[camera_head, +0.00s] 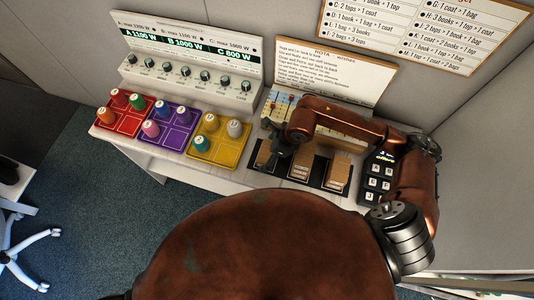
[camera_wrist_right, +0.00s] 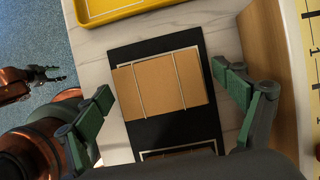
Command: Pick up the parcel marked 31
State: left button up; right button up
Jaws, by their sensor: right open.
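Three brown parcels lie on black mats on the white counter in the head view: a left one (camera_head: 263,157) partly hidden by my gripper, a middle one (camera_head: 300,169) and a right one (camera_head: 339,172). Their markings are too small to read. My right gripper (camera_head: 273,148) is above the left parcel. In the right wrist view, a tan parcel (camera_wrist_right: 160,86) with two pale straps lies between the open, apart fingers of my right gripper (camera_wrist_right: 161,84). No number shows on it there. My left gripper (camera_wrist_right: 45,74) shows small at the left edge; its jaws are unclear.
Red (camera_head: 122,114), purple (camera_head: 168,128) and yellow (camera_head: 217,141) trays with coloured pieces stand left of the parcels. A black keypad (camera_head: 376,178) is on the right. A paper board (camera_head: 330,72) and a white panel with knobs (camera_head: 190,65) stand behind. A wooden edge (camera_wrist_right: 268,60) rises close beside the right finger.

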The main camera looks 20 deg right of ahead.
jog(key=shift+c, duration=0.6)
jog(key=c, duration=1.2)
